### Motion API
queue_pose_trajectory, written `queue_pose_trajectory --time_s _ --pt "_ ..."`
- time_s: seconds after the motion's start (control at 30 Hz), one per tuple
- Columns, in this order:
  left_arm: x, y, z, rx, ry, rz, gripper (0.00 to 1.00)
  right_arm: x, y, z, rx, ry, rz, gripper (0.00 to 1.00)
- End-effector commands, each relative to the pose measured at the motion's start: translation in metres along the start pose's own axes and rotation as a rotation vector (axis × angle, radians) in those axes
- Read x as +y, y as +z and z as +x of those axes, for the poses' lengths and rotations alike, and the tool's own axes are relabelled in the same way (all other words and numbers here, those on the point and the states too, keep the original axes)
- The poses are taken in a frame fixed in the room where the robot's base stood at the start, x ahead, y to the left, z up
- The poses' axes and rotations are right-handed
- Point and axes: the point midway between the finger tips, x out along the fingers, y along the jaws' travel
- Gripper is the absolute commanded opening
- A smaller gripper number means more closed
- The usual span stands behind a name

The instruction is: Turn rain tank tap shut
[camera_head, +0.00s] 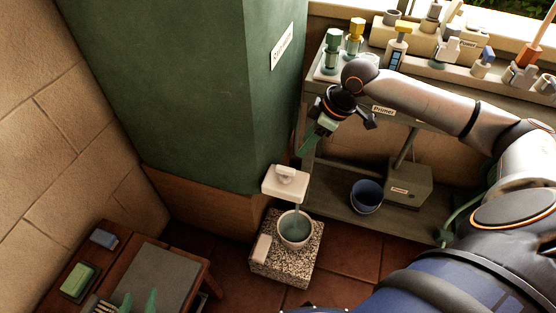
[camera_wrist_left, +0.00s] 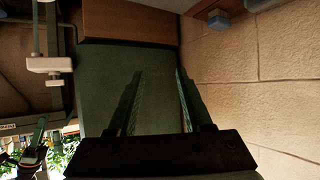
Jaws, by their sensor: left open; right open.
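The rain tank (camera_head: 165,90) is a big dark green block with a small white label. Its white tap (camera_head: 285,181) sticks out low at the tank's front right corner, with a small handle on top. A thin stream runs down from it into a pale pot (camera_head: 296,230). The tap also shows in the left wrist view (camera_wrist_left: 48,66), upside down. My right gripper (camera_head: 308,143) is open and empty, pointing down above the tap and apart from it. My left gripper (camera_head: 138,300) is open and empty at the bottom left; its fingers show in the left wrist view (camera_wrist_left: 157,100).
The pot stands on a speckled stone block (camera_head: 285,268). A wooden table (camera_head: 195,265) with a green box and a blue block is at lower left. A grey shelf bench (camera_head: 430,90) with several bottles stands at right, a dark blue bucket (camera_head: 367,196) on its lower shelf.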

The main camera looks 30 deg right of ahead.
Motion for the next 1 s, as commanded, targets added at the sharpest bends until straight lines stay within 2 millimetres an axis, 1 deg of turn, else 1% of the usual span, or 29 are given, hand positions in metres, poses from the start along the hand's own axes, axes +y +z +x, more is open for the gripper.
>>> queue_pose_trajectory --time_s 0.17,0.33,0.47,0.7,0.9,1.0 --pt "-0.004 -0.024 0.001 0.093 -0.008 0.026 0.50 -0.001 0.000 0.016 0.002 -0.002 0.000 0.51" --pt "-0.008 -0.060 -0.003 0.234 -0.019 0.067 0.50 -0.001 0.000 0.036 0.003 -0.001 -0.001 0.51" --pt "-0.009 -0.088 -0.009 0.345 -0.026 0.100 0.50 -0.001 0.000 0.052 0.002 -0.001 -0.001 0.51" --pt "-0.009 -0.137 -0.029 0.553 -0.033 0.161 0.50 -0.001 0.000 0.080 0.002 -0.001 -0.001 0.51" --pt "-0.005 -0.173 -0.052 0.722 -0.034 0.213 0.50 -0.001 0.000 0.101 0.002 0.000 0.000 0.51" --pt "-0.002 -0.188 -0.064 0.797 -0.034 0.236 0.50 -0.001 0.000 0.110 0.002 0.000 -0.001 0.51"
